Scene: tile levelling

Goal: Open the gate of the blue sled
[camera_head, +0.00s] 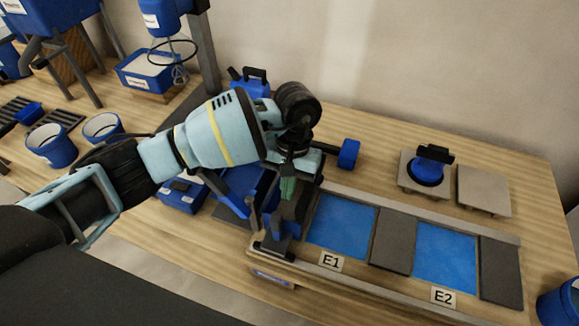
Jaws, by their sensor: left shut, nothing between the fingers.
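My left arm comes in from the left, and my left gripper (288,188) points down over the blue sled, shut and empty. The blue sled (245,187) sits at the left end of the framed track, largely covered by my arm and gripper. Its slanted blue walls show below my wrist. A bar with a blue knob (348,153) sticks out to the right behind the gripper. The gate cannot be made out clearly, and I cannot tell whether the gripper touches it. My right gripper is out of view.
The track holds blue panels marked E1 (342,222) and E2 (446,255), with grey tiles (394,240) between. A blue suction lifter (428,165) rests on a raised tile at right. Blue buckets (51,145) stand at left. A dark post rises behind my arm.

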